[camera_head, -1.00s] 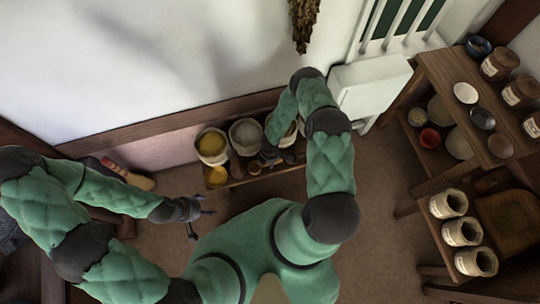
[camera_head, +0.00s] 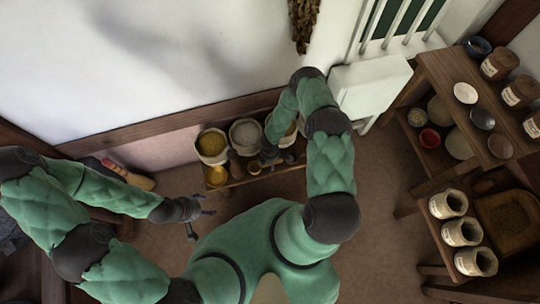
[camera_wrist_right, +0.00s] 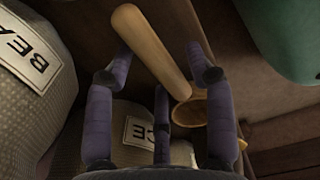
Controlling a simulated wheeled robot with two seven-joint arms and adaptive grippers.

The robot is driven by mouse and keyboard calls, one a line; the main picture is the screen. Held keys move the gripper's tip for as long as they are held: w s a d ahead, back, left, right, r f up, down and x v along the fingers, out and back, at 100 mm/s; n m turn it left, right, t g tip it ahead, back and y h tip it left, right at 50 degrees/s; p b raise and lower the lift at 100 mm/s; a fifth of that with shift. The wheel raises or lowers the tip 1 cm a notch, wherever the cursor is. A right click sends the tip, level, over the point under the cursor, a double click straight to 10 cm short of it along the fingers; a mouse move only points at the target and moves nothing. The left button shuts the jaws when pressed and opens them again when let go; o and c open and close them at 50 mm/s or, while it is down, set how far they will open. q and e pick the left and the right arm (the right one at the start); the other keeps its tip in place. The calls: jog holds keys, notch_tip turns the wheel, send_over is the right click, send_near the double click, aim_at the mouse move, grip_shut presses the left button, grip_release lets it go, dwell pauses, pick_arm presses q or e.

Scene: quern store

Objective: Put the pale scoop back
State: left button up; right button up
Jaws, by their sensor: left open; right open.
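A pale wooden scoop shows in the right wrist view. Its long handle (camera_wrist_right: 150,45) runs between the fingers of my right gripper (camera_wrist_right: 160,62). A round yellowish-brown bowl (camera_wrist_right: 205,118) lies by its lower end, partly behind a finger; I cannot tell whether the two are joined. My right gripper is open, with its fingers spread around the handle. In the head view my right gripper (camera_head: 270,156) is low among the sacks, and the scoop cannot be made out clearly there. My left gripper (camera_head: 192,214) is open and empty over the floor.
Open sacks (camera_head: 212,147) stand along the wall; labelled ones (camera_wrist_right: 25,62) flank the gripper in the wrist view. A low wooden shelf edge (camera_head: 262,175) runs before them. A shelf unit (camera_head: 440,75) with bowls and jars stands right. Bare floor (camera_head: 375,220) lies between.

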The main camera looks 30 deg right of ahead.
notch_tip(320, 180, up, 11)
jog(key=p, duration=0.4)
jog(key=s+a+r+m+y, duration=0.4)
jog(key=s+a+r+m, duration=0.7)
jog(key=a+r+m, duration=0.3)
jog(key=r+m, duration=0.1)
jog(key=m, duration=0.2)
jog(key=shift+a+r+m+t, duration=0.25)
jog(key=shift+r+m+t, duration=0.05)
